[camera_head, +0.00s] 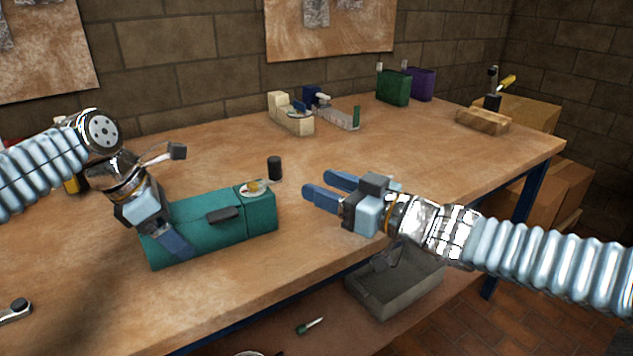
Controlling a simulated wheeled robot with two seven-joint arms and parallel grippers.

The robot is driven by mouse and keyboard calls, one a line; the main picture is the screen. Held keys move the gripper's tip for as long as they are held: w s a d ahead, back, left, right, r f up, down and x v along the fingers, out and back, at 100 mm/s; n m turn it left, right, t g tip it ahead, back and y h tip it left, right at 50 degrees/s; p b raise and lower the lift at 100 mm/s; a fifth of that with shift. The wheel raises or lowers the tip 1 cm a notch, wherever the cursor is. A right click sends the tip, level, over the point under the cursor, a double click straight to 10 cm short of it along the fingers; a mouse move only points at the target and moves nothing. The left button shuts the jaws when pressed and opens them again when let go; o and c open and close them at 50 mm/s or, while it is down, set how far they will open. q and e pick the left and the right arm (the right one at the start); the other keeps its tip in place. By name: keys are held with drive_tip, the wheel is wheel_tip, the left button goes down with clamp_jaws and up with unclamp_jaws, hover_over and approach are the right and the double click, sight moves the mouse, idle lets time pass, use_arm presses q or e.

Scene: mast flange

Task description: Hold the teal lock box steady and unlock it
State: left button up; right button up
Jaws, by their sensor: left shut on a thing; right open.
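The teal lock box (212,239) lies on the wooden table at left centre. It has a dark handle or latch (223,214) on its top. A round pale plate with a yellow-orange part (255,187) sits on its right end. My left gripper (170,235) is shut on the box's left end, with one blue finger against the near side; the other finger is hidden. My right gripper (325,190) is open and empty, to the right of the box, its blue fingers pointing left towards the box's right end and apart from it.
A black cylinder (274,168) stands just behind the box's right end. Cream and grey fixtures (290,114), a green box (393,88), a purple box (421,83) and a wooden block (482,121) stand further back. A grey bin (395,283) is below the table's front edge. The table's middle is clear.

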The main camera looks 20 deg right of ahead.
use_arm(q)
drive_tip(key=o, duration=1.3)
